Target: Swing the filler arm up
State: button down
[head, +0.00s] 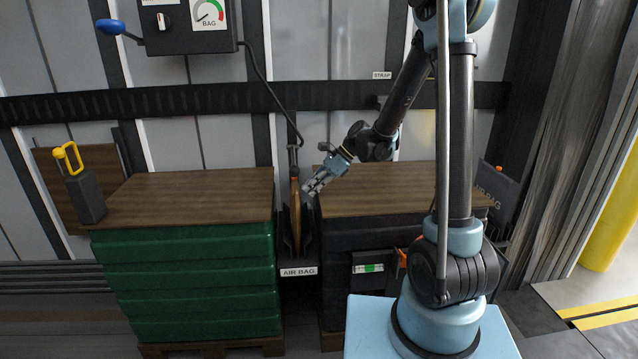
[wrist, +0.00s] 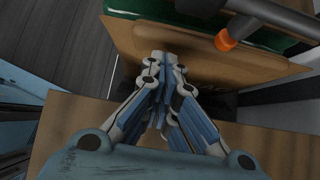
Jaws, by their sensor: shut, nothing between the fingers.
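My gripper (head: 309,193) is shut and empty, above the near edge of the right stack beside the gap. In the wrist view its fingertips (wrist: 162,62) meet in front of a tan air bag (wrist: 205,68); whether they touch it is unclear. In the head view the bag (head: 296,215) stands on edge in the gap between the stacks. A dark bar with an orange tip (wrist: 228,40), apparently the filler arm, lies across the bag's top in the wrist view, right of and beyond my fingertips. In the head view a dark fitting (head: 293,155) at the hose's end stands above the bag.
The green stack (head: 190,275) is left of the gap and the black stack (head: 345,238) right, both wood-topped. A gauge box (head: 190,25) with a blue-knobbed lever (head: 110,27) hangs above; its hose (head: 262,80) runs down to the gap. A yellow-handled tool (head: 68,157) stands far left.

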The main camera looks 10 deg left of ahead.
jog(key=shift+s+a+r, duration=0.1)
jog(key=shift+a+r, duration=0.15)
jog(key=shift+r, duration=0.35)
jog(key=shift+a+r, duration=0.3)
jog(key=shift+r, duration=0.3)
jog(key=shift+s+a+r, duration=0.1)
jog(key=shift+a+r, duration=0.15)
jog(key=shift+r, duration=0.35)
